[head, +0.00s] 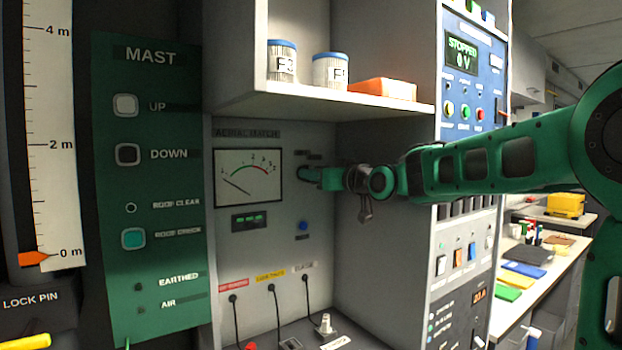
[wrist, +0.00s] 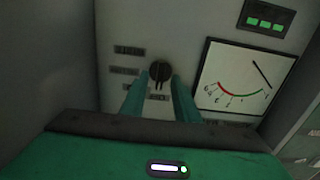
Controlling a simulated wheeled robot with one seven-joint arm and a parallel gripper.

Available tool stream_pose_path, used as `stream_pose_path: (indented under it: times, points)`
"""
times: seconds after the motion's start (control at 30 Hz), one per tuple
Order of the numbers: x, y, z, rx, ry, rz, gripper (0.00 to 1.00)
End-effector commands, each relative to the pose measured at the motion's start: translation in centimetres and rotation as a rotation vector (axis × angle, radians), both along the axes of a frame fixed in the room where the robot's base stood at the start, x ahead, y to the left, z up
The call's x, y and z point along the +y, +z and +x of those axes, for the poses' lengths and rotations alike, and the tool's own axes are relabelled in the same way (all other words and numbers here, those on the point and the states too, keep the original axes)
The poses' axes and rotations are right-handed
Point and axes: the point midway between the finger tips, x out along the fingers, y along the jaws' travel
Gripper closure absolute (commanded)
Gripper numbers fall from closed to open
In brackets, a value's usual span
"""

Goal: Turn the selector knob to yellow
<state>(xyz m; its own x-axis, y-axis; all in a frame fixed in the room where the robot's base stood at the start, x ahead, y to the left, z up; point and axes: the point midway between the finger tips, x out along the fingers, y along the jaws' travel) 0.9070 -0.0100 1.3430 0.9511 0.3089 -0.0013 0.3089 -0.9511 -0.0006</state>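A round dark selector knob (wrist: 160,71) sits on the grey panel in the wrist view, with a narrow grip bar at its lower side. Several small dark labels surround it, too blurred to read, so I cannot tell which is yellow. My gripper (wrist: 159,82) is open, its two green fingers apart on either side of the knob's lower part. I cannot tell whether they touch it. In the head view my gripper (head: 308,174) is close to the panel right of the meter and hides the knob.
The meter (head: 248,177) is left of my gripper and also shows in the wrist view (wrist: 243,80). A shelf (head: 345,101) with two jars and an orange box overhangs above. A blue button (head: 303,226) is below. Cables hang lower down, and a side cabinet (head: 470,230) stands at right.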

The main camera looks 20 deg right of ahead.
Motion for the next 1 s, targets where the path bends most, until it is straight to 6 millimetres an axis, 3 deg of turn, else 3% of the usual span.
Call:
stream_pose_path:
  times: [0.43, 0.57, 1.0]
  points:
    - [0.32, 0.01, 1.03, 0.000, 0.000, 0.000, 0.72]
    - [0.31, 0.01, 1.01, 0.000, 0.000, 0.000, 1.00]
    - [0.23, 0.01, 1.02, 0.015, -0.001, 0.047, 1.00]
